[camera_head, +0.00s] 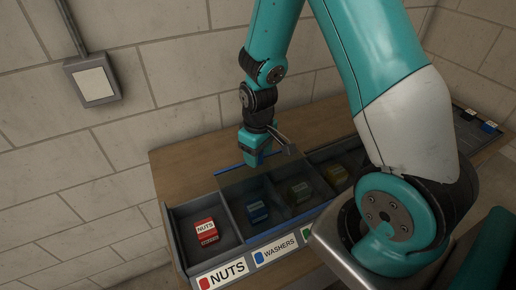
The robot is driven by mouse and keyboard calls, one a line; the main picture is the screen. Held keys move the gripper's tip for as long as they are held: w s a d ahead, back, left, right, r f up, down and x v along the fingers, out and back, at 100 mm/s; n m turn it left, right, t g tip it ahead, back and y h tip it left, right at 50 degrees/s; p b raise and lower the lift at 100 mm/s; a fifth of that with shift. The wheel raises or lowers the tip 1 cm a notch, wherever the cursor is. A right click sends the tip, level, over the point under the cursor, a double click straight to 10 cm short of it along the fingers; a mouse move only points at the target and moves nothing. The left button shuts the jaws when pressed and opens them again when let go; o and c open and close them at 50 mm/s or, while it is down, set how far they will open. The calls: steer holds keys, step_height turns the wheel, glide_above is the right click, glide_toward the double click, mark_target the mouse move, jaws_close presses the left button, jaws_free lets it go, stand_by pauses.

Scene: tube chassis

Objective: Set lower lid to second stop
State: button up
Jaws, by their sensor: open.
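A dark see-through lid (268,186) lies over the middle compartments of the grey bin (170,228). A blue strip (229,170) runs along its back edge, with more blue at its front edge. The leftmost compartment, behind the NUTS label (222,272), is uncovered. I cannot tell from this view whether there is one lid or two stacked, or where the stops are. My gripper (261,160) points down above the back edge of the lid, open. Its fingertips are small and dark here, and I cannot tell whether they touch the lid.
A red box (205,231) sits in the left compartment; a blue box (257,212) shows under the lid near the WASHERS label (278,249). Bare wooden bench (180,170) lies behind the bin, before a block wall.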

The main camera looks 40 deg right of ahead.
step_height(320, 180, up, 17)
steer(key=b, duration=0.1)
steer(key=shift+r, duration=0.2)
steer(key=shift+a, duration=0.1)
stand_by(0.5)
steer(key=s+a+r+n+y, duration=0.2)
steer(key=s+a, duration=0.6)
steer(key=s+a+r+n+y, duration=0.1)
steer(key=s+a+r+y, duration=0.1)
steer(key=s+a, duration=0.6)
steer(key=shift+s+a+r+n, duration=0.15)
steer(key=shift+s+a+n, duration=0.2)
steer(key=shift+a+n, duration=0.05)
